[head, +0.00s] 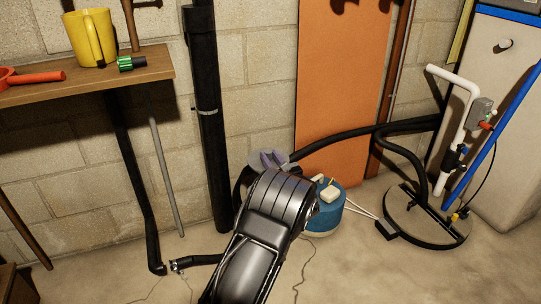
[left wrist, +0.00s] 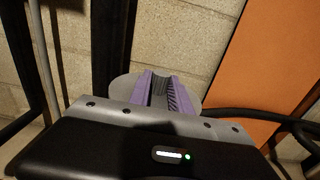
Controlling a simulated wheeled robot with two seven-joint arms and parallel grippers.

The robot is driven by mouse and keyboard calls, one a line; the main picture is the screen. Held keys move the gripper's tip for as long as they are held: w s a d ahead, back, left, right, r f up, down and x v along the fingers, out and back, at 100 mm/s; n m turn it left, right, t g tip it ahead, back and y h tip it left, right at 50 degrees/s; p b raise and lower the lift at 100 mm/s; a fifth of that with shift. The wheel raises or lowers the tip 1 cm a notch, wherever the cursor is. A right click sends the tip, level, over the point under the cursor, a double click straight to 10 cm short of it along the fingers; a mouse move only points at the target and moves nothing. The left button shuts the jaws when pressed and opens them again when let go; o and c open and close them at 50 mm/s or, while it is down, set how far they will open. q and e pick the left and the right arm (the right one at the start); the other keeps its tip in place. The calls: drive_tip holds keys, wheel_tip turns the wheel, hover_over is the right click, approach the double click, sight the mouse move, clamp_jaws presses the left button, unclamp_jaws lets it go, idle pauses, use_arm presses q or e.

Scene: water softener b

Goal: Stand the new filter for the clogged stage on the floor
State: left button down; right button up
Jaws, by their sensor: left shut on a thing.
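My left gripper (head: 271,160) reaches in from the bottom middle of the head view, with my dark arm in front of it. Its two purple fingers also show in the left wrist view (left wrist: 160,92). They are shut on a grey, round-ended thing (head: 258,157), which may be the filter. Its pale rim (left wrist: 121,88) sticks out on both sides of the fingers in the left wrist view. The rest of it is hidden behind the gripper and arm, so I cannot tell whether it touches the floor. My right gripper is not in view.
A blue pump-like unit (head: 326,214) stands on the floor just right of my arm. A round sump lid (head: 428,214) with hoses lies further right. A wooden shelf (head: 90,80) holds a yellow jug (head: 92,38). The floor at left centre has free room.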

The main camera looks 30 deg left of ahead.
use_arm(q)
drive_tip(key=shift+r, duration=0.25)
drive_tip(key=shift+f, duration=0.15)
drive_tip(key=c, duration=1.2)
unclamp_jaws()
drive_tip(key=shift+f, duration=0.1)
drive_tip(key=shift+s+d+r, duration=0.1)
drive_tip(key=shift+d+r, duration=0.1)
drive_tip(key=p+v, duration=0.5)
drive_tip(key=v, duration=0.6)
drive_tip(key=shift+s+d, duration=0.2)
drive_tip(key=shift+d, duration=0.1)
